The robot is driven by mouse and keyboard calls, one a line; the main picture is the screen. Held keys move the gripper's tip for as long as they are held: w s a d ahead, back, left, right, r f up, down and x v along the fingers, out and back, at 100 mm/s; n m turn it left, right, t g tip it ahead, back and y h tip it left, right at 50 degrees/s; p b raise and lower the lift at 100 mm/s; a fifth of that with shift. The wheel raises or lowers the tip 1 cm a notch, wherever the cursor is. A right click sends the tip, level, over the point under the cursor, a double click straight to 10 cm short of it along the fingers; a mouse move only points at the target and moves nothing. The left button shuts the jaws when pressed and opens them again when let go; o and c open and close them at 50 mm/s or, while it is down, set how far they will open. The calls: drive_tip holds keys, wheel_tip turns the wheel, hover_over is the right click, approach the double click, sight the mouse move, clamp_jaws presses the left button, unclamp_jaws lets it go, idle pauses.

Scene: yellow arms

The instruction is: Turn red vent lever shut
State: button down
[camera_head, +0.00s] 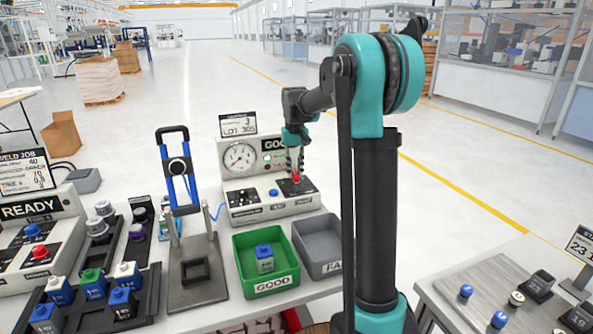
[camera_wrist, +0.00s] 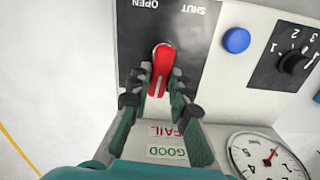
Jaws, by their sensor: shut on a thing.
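The red vent lever (camera_wrist: 160,72) sits on a dark panel of the grey tester (camera_head: 240,213), below the printed words OPEN and SHUT, which appear upside down in the wrist view. My gripper (camera_wrist: 159,92) is shut on the red lever, with one finger on each side of it. In the head view my gripper (camera_head: 294,160) reaches down onto the right part of the tester, and a little red of the lever (camera_head: 296,179) shows beneath it. I cannot tell which word the lever points to.
A round gauge (camera_head: 240,158) and a blue button (camera_wrist: 237,40) are on the tester. A green GOOD bin (camera_head: 270,286) holding a blue-topped part and a grey bin (camera_head: 311,236) stand in front of it. A blue-handled press (camera_head: 178,171) stands to the left.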

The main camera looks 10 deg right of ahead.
drive_tip(key=n, duration=0.2)
drive_tip(key=a+n, duration=0.1)
drive_tip(key=n, duration=0.2)
drive_tip(key=shift+s+n, duration=0.15)
drive_tip(key=shift+n, duration=0.15)
drive_tip(key=shift+s+a+n, duration=0.15)
drive_tip(key=shift+n, duration=1)
drive_tip(key=shift+s+a+n, duration=0.15)
drive_tip(key=shift+n, duration=1)
drive_tip(key=c, duration=1.4)
unclamp_jaws()
wheel_tip(320, 180, up, 12)
drive_tip(key=shift+s, duration=0.15)
